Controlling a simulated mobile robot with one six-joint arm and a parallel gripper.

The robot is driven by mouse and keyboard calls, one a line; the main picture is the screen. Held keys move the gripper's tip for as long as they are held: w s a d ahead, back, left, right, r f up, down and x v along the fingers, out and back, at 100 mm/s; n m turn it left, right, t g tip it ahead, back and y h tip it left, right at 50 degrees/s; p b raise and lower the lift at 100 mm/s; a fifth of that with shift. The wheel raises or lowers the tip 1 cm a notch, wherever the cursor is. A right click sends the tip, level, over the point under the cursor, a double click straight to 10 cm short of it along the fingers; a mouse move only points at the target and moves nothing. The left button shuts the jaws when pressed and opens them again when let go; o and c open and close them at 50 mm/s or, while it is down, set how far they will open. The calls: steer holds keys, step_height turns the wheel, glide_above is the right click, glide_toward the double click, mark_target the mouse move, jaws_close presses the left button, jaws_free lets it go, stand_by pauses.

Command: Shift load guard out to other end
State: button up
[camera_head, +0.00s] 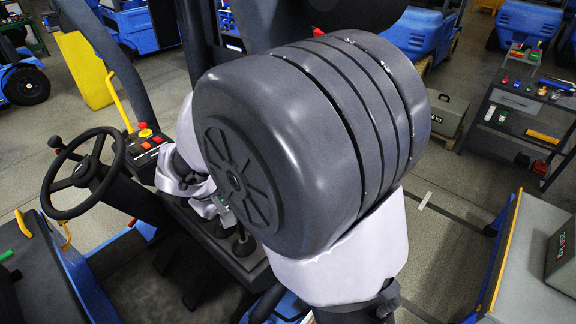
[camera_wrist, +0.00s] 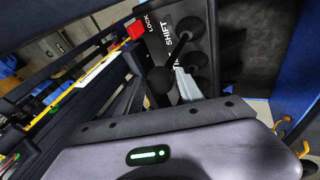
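The control panel (camera_wrist: 152,48) shows in the wrist view with the words LOCK and SHIFT and a red block (camera_wrist: 137,29). Black levers with round knobs stand on it, one nearer knob (camera_wrist: 160,81) and one at the top (camera_wrist: 188,25). My gripper (camera_wrist: 187,84) shows as a pale metal finger among the levers; whether it grips one cannot be told. In the head view my gripper (camera_head: 223,207) is low beside the levers (camera_head: 243,246), partly hidden by my large grey arm joint. I cannot make out the load guard for certain.
A steering wheel (camera_head: 84,172) and a red emergency button (camera_head: 145,130) are to the left of my arm. A shelf cart (camera_head: 522,105) and a grey case (camera_head: 447,115) stand at the right. A weight block (camera_head: 562,258) sits on a grey surface at the right edge.

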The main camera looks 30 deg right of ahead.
steer(key=shift+o, duration=1.2)
steer(key=p+v, duration=0.4)
steer(key=v, duration=0.6)
steer(key=shift+p, duration=0.4)
steer(key=shift+s, duration=0.1)
